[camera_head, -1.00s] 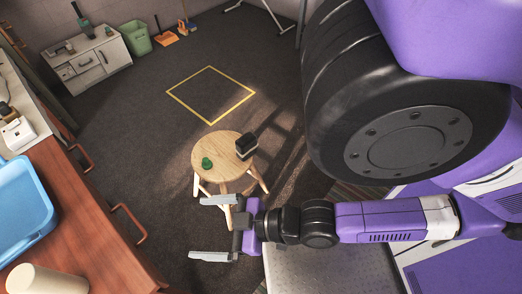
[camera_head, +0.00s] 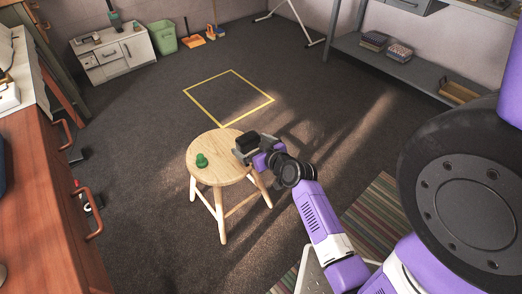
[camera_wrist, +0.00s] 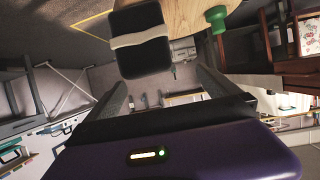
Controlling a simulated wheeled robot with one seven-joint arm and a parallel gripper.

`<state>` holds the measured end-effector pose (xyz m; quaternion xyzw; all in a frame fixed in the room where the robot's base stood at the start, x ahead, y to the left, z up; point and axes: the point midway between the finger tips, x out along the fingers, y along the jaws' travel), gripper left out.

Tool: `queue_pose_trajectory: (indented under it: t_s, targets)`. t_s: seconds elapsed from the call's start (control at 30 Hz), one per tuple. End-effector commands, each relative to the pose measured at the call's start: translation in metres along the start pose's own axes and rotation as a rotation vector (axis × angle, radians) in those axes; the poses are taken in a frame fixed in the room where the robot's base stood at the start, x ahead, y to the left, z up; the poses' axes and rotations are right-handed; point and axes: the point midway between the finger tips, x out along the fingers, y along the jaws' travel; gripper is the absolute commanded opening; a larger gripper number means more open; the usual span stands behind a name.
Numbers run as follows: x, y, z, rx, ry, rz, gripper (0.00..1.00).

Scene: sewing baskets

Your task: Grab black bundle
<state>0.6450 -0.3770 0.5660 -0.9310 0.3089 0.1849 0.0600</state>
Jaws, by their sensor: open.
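The black bundle (camera_head: 246,141) is a dark block at the right edge of a round wooden stool (camera_head: 221,172). In the wrist view the black bundle (camera_wrist: 146,57) has a pale band around it and shows just ahead of the fingers. My gripper (camera_head: 253,148) is open at the stool's right edge, beside the bundle. In the wrist view my gripper (camera_wrist: 160,80) has its two fingers spread apart with nothing held between them. I cannot tell whether a finger touches the bundle.
A small green object (camera_head: 201,160) stands on the stool left of the bundle. A wooden cabinet (camera_head: 45,215) with handles lines the left side. A yellow-outlined square (camera_head: 218,76) lies on the open floor behind the stool. A striped rug (camera_head: 372,222) lies at the right.

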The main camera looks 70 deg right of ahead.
Motion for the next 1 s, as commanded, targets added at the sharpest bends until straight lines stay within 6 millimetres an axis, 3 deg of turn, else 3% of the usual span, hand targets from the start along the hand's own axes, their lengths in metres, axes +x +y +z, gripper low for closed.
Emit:
queue_pose_trajectory:
  t_s: [0.33,0.67,1.0]
  targets:
    - [0.012,0.015,-0.002,0.008,0.006,0.010,1.00]
    - [0.015,0.013,0.000,0.003,-0.001,0.001,1.00]
    - [0.048,0.012,0.001,0.003,-0.001,0.001,1.00]
